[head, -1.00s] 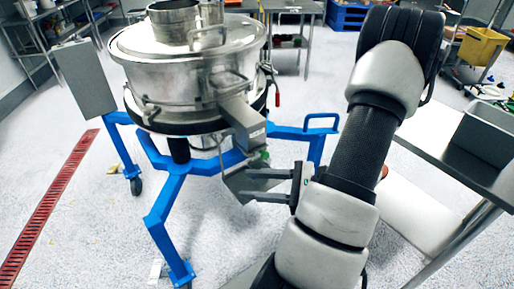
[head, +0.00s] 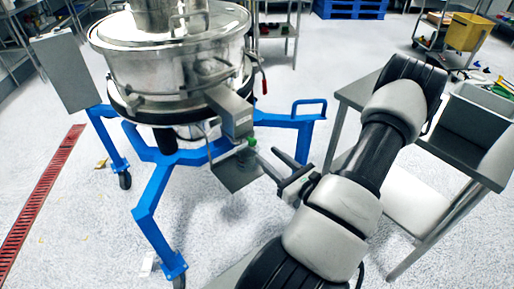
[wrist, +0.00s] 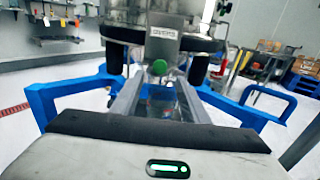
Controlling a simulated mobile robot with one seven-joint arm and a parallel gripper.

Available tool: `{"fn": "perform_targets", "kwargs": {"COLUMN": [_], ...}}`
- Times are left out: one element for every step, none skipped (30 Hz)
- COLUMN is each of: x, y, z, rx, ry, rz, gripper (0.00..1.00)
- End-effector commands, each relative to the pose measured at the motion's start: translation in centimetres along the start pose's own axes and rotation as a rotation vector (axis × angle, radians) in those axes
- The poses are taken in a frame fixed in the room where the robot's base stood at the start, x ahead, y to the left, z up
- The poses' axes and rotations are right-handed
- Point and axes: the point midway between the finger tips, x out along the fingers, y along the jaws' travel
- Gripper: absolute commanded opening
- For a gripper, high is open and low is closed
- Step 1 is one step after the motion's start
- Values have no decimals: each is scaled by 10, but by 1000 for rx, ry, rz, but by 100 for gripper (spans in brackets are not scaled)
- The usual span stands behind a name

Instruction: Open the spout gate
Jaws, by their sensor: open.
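The steel powder sifter (head: 175,70) stands on a blue wheeled frame. Its square spout (head: 229,112) slopes down toward the front right. In the wrist view the green knob (wrist: 160,67) is ahead, between the finger lines, with the labelled spout (wrist: 162,28) above. My gripper (head: 268,157) is open, right of the knob, its fingers pointing at it. Whether a finger touches the knob I cannot tell.
The blue frame (head: 161,205) spreads around and below the spout. A grey box (head: 63,70) stands at its left. A steel table (head: 462,155) is to the right, close to my arm.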

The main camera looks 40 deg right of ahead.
Motion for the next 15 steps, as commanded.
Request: {"fn": "perform_targets", "kwargs": {"x": [12, 18, 26, 32, 37, 43, 48, 52, 56, 59, 61, 64, 66, 67, 68], "y": [2, 1, 1, 1, 1, 1, 1, 1, 1, 1, 1, 0, 0, 0, 0], "z": [0, -1, -1, -1, 0, 0, 0, -1, 0, 0, 0, 0, 0, 0, 0], "rx": [-1, -1, -2, -2, -1, -1, -1, -1, -1, -1, 0, 0, 0, 0, 0], "ry": [-3, -3, -2, -2, -2, -3, -2, -1, -1, -2, -2, -1, -1, 0, 0], "rz": [5, 3, 5, 4, 4, 3, 3, 3, 2, 3, 2, 1, 1, 1, 1], "gripper": [41, 41, 41, 41, 41, 41, 41, 41, 41, 41, 41, 41, 41, 41, 41]}}
